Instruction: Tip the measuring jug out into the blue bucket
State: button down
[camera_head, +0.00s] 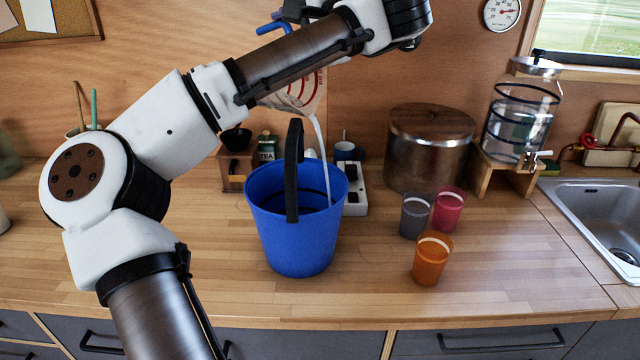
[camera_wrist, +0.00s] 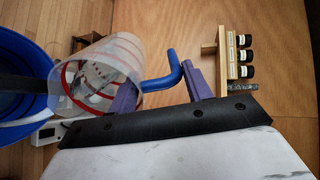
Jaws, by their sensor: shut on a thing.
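The measuring jug (camera_head: 312,95) is clear with red markings and a blue handle. It is tipped steeply over the blue bucket (camera_head: 297,240), partly hidden behind my arm. A white stream runs from its mouth down into the bucket. The bucket stands upright on the counter with its dark handle raised. In the wrist view the jug (camera_wrist: 98,72) is beside the bucket (camera_wrist: 20,58), with the white stream at the left edge. My gripper (camera_wrist: 160,86) has its purple fingers on either side of the jug's blue handle and is shut on it. The bucket's inside bottom is hidden.
Grey, pink and orange cups (camera_head: 432,258) stand right of the bucket. A white power strip (camera_head: 354,200) and a tea tin (camera_head: 267,147) are behind it. A large metal pot (camera_head: 428,165), a water dispenser (camera_head: 520,115) and a sink (camera_head: 605,215) are farther right. The front counter is clear.

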jog(key=shift+s+d+r+t+y+b, duration=0.15)
jog(key=shift+s+d+t+y+b, duration=0.15)
jog(key=shift+s+d+b, duration=0.5)
